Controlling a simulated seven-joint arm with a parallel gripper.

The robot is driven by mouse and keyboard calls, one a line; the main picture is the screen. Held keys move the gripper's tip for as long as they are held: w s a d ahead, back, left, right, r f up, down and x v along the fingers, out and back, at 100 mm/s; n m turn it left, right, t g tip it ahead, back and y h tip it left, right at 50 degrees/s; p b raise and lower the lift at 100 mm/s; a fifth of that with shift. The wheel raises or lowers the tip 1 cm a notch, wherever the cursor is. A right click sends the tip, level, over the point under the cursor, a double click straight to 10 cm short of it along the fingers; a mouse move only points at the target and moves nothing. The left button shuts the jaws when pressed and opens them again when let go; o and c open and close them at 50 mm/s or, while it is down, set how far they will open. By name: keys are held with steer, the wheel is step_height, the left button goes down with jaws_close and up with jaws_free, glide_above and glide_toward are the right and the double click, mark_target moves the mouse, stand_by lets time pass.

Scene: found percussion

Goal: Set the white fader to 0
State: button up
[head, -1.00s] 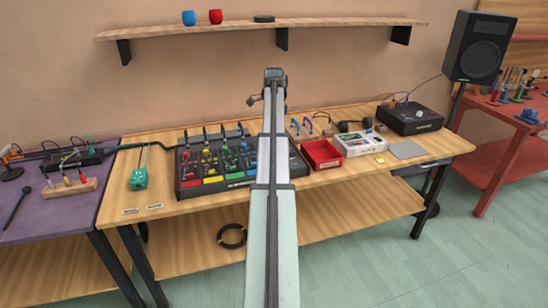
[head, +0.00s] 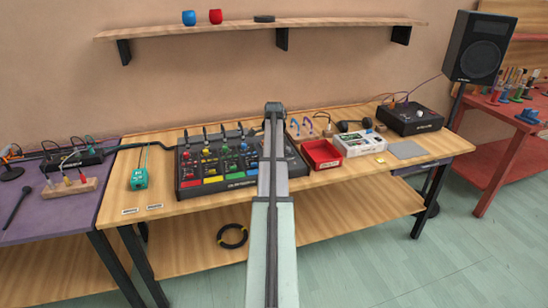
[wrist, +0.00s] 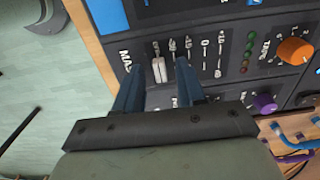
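The white fader (wrist: 158,68) is a small white cap near the left end of a printed scale on the dark mixer panel in the wrist view. The scale's 0 mark (wrist: 205,43) lies to its right. My gripper (wrist: 160,65) is open, with one dark blue finger left of the fader and one right of it, and gaps show on both sides. I cannot tell how far the fingertips are above the panel. In the head view the mixer (head: 215,165) sits on the wooden bench; my arm hides its right part, the fader and my gripper.
An orange knob (wrist: 295,51) and a purple knob (wrist: 264,103) stand right of the fader. A red tray (head: 321,155) and a white box (head: 359,143) are right of the mixer. Blue and purple cables (wrist: 295,143) lie at the wrist view's lower right.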

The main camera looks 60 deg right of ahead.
jaws_close()
stand_by(0.4)
stand_by(0.4)
